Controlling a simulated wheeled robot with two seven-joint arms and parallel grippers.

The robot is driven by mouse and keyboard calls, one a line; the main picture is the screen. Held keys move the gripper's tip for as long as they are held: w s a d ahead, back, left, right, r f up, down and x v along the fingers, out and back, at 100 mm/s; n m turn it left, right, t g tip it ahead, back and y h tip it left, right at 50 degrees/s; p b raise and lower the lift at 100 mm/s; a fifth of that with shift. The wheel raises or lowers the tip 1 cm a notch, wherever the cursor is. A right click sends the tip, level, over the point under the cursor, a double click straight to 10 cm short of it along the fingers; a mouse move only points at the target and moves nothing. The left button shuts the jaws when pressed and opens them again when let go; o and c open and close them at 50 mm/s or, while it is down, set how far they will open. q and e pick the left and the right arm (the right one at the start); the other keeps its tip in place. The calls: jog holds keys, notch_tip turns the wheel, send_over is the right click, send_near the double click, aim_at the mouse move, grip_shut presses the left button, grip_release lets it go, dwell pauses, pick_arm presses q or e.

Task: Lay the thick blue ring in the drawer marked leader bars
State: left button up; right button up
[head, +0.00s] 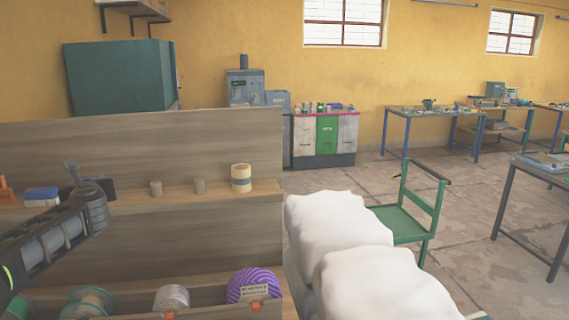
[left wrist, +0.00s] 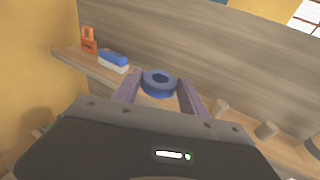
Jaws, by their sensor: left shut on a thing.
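The thick blue ring (left wrist: 159,78) is between the two fingertips of my left gripper (left wrist: 160,92) in the left wrist view. The gripper is shut on it and holds it above the shelf. In the head view my left gripper (head: 88,190) is over the left part of the bench shelf; the ring cannot be made out clearly there. Open wooden compartments run along the bench front (head: 205,312). A small white label (head: 254,290) sits at the right-hand one, too small to read. I cannot tell which drawer is marked leader bars. My right gripper is not in view.
White covered bulk (head: 340,230) stands to the right.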

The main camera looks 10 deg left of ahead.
pick_arm(q)
jog(key=s+d+f+m+t+h+b, duration=0.1)
jog(key=s+d+f+m+h, duration=0.1)
jog(key=d+f, duration=0.9)
jog(key=s+d+f+m+t+h+b, duration=0.1)
jog(key=d+f+h, duration=0.4)
jog(key=d+f, duration=0.6)
jog(key=s+d+f+m+t+h+b, duration=0.2)
jog(key=d+f+m, duration=0.3)
jog(key=d+f, duration=0.6)
jog(key=s+d+h, duration=0.1)
jog(key=d, duration=0.2)
jog(key=shift+s+d, duration=0.35)
jog(key=shift+s, duration=0.05)
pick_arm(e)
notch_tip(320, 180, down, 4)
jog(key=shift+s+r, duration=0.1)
pick_arm(q)
jog(key=shift+f, duration=0.1)
jog(key=shift+s+f, duration=0.25)
jog(key=shift+f, duration=0.9)
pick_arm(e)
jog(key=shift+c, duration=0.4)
